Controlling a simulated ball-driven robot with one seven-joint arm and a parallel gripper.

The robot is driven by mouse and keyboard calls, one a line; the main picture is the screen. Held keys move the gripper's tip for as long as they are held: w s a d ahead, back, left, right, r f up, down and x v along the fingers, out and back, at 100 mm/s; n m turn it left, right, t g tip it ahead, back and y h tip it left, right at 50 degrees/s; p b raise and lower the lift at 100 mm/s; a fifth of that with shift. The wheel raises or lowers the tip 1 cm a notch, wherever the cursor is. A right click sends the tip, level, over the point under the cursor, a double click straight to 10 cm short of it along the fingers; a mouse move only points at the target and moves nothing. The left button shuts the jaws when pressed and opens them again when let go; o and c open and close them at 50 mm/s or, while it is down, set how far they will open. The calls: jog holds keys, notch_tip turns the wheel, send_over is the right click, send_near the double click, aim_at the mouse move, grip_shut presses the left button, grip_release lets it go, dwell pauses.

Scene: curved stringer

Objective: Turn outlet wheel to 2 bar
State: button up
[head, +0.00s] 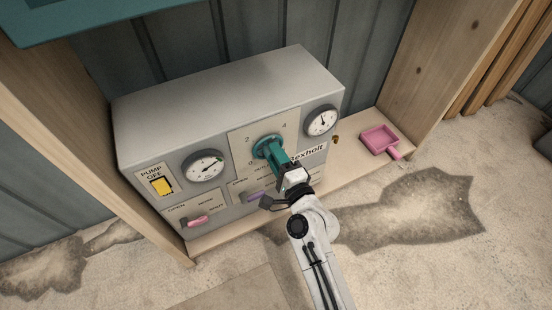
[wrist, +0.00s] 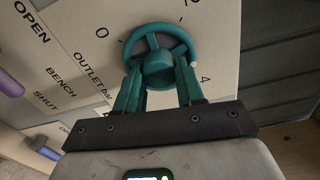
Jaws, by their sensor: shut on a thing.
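The teal outlet wheel (head: 268,145) is on the front of the grey panel box, on a pale dial plate marked 0, 2 and 4. In the wrist view the wheel (wrist: 158,32) fills the upper middle, with 0 at its left and 4 at its lower right. A small pale mark shows at its right rim, on the side toward 4. My gripper (head: 272,153) reaches the wheel from the front. Its teal fingers (wrist: 159,82) are on either side of the wheel and shut on it. The fingertips' exact contact is partly hidden.
A round gauge (head: 205,166) sits left of the wheel, another (head: 321,121) at upper right. Below are a purple lever (head: 258,196), close to my arm, and a pink lever (head: 196,221). A yellow pump switch (head: 162,186) is at left. A pink tray (head: 380,139) lies on the shelf.

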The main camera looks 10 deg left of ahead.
jog(key=n+b, duration=0.4)
jog(key=n, duration=0.8)
jog(key=shift+s+n+b, duration=0.1)
jog(key=shift+n+b, duration=0.2)
dwell(0.4)
jog(key=o, duration=1)
jog(key=shift+r, duration=0.1)
jog(key=shift+o, duration=0.2)
jog(key=v, duration=1)
jog(key=shift+s+d, duration=0.2)
jog(key=shift+s, duration=0.1)
